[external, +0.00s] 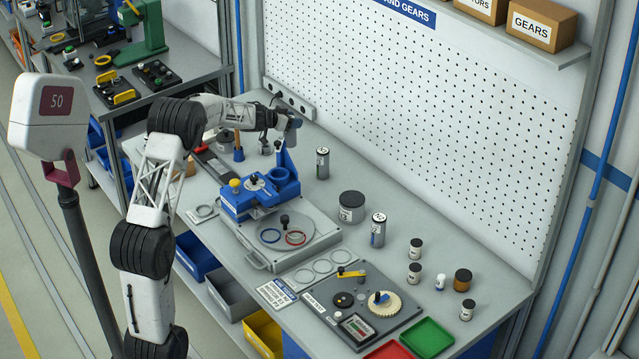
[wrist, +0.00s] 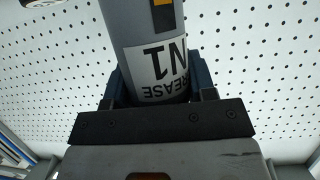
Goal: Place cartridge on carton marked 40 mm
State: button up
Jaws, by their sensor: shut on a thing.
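My gripper (external: 291,124) is at the far side of the bench, in front of the pegboard. In the wrist view its jaws (wrist: 158,88) are shut on a grey grease cartridge (wrist: 130,25) with a white label reading GREASE N1, upside down in that picture. In the external view the held cartridge is small and partly covered by the gripper. Two similar silver cylinders stand upright on the bench, one near the pegboard (external: 322,165) and one nearer the front (external: 378,233). No carton with a readable 40 mm mark shows in either view.
A blue fixture (external: 262,195) stands on a grey plate just below my gripper. A lidded jar (external: 352,208), several small bottles, a red tray (external: 388,350) and a green tray (external: 427,338) are to the right. A GEARS carton (external: 541,25) sits on the high shelf.

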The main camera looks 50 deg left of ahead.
jog(key=shift+s+r, duration=0.15)
jog(key=shift+s+a+r+n+y, duration=0.2)
jog(key=shift+s+r+y, duration=0.1)
jog(key=shift+s, duration=0.1)
jog(key=shift+s+a+r+n+y, duration=0.15)
jog(key=shift+s+r+n+y, duration=0.1)
jog(key=shift+s+y, duration=0.1)
jog(key=shift+s+a+r+n+g+y, duration=0.55)
jog(key=shift+s+a+n+y, duration=0.85)
jog(key=shift+s, duration=2.75)
jog(key=shift+s+a+r+n+g+y, duration=0.6)
jog(key=shift+s+n+y, duration=1.35)
jog(key=shift+s, duration=2.15)
jog(key=s+a+r, duration=0.1)
jog(key=s+a, duration=1.7)
jog(key=shift+r, duration=0.3)
